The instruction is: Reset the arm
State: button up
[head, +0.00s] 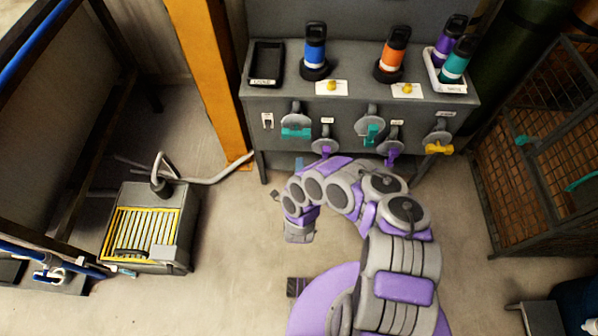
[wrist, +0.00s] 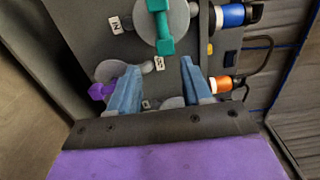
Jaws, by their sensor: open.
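My gripper (wrist: 159,72) shows in the wrist view with its two blue fingers spread apart and nothing between them. It faces the grey panel, where a teal-handled valve (wrist: 160,28) lies beyond the fingers and a purple-handled valve (wrist: 101,91) lies beside the left finger. In the head view my purple and grey arm (head: 385,215) curls in front of the cabinet's lower front. I cannot make out the fingertips clearly there.
The grey cabinet (head: 350,94) carries several valves, a blue bottle (head: 314,50), an orange bottle (head: 392,54), a black tray (head: 266,64) and a white tray (head: 445,82) holding purple and teal bottles. A wire cage (head: 535,150) stands right; a yellow-slatted box (head: 150,235) sits left. Floor between is mostly clear.

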jog(key=shift+s, duration=0.8)
jog(key=shift+w, duration=0.1)
